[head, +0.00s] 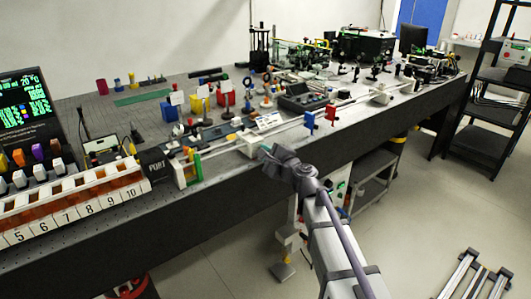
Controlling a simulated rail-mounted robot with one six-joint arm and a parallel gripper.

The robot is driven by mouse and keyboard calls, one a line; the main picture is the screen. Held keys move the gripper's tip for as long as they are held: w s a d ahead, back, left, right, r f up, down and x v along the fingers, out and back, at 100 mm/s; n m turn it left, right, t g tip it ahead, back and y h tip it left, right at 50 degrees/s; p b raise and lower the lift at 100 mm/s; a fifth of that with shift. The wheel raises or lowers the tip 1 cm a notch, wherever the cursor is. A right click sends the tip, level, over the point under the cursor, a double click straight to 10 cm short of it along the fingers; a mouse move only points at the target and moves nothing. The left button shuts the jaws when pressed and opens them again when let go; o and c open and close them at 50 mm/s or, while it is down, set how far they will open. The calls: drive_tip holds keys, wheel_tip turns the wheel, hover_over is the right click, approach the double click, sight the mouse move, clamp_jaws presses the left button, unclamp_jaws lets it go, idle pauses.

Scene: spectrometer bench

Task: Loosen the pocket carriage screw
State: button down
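My gripper (267,151) is at the front edge of the bench, near the middle of the picture, at the end of my arm reaching up from the lower right. Its fingertips are small and partly hidden, so I cannot tell whether they are open or shut. A white carriage-like block (246,145) sits on the long rail (290,126) just left of and behind the gripper. I cannot tell whether they touch. I cannot make out the pocket carriage screw. A blue piece (310,120) and a red piece (331,113) stand on the rail to the right.
A numbered white rack (85,205) and a dark display (25,105) stand at the left. A box marked PORT (154,164) and a stand with coloured tubes (187,170) are left of the gripper. Several optics crowd the bench behind. The floor in front is mostly open.

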drive_tip(key=n, duration=1.2)
drive_tip(key=shift+n, duration=0.4)
idle(0.3)
drive_tip(key=c, duration=1.1)
unclamp_jaws()
drive_tip(key=v, duration=1)
drive_tip(key=shift+s+d, duration=0.25)
drive_tip(key=shift+d, duration=0.1)
